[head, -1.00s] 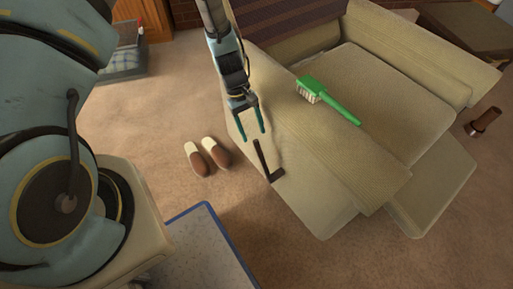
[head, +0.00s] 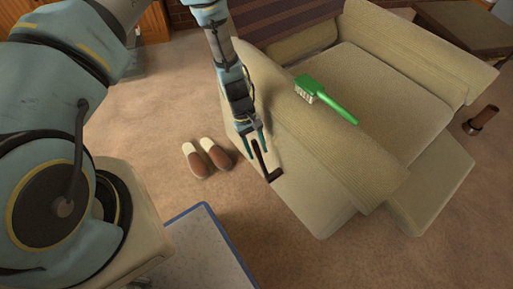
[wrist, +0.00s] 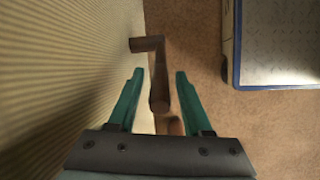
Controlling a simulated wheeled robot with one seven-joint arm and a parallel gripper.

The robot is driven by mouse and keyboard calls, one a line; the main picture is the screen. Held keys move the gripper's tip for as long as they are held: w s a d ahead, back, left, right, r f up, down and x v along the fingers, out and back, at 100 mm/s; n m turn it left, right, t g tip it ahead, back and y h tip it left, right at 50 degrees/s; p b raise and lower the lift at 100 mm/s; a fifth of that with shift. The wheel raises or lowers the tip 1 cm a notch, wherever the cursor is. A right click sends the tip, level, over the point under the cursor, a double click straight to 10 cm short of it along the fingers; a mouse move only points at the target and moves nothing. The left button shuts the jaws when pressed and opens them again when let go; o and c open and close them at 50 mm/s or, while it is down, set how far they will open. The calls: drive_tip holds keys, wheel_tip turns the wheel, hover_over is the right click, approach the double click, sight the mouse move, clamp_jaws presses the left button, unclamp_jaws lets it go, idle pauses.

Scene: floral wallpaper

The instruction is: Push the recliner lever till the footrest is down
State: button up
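The beige recliner (head: 385,85) stands at the right in the head view, and its footrest (head: 432,192) sticks out at the lower right. The dark brown L-shaped lever (head: 269,172) is on the recliner's side nearest my arm. My gripper (head: 256,154) is at the upper part of the lever, fingers pointing down. In the wrist view the lever (wrist: 159,84) lies between my two open green fingers (wrist: 155,75), with a gap on both sides. The recliner's ribbed side (wrist: 60,70) is close on the left. Contact with the lever cannot be made out.
A green brush (head: 330,97) lies on the recliner's armrest. A pair of brown and white slippers (head: 206,157) is on the carpet left of my gripper. A blue-edged speckled surface (head: 205,250) is at the bottom. A brown cup-like object (head: 482,120) is at the far right.

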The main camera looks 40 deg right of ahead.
clamp_jaws()
idle(1.1)
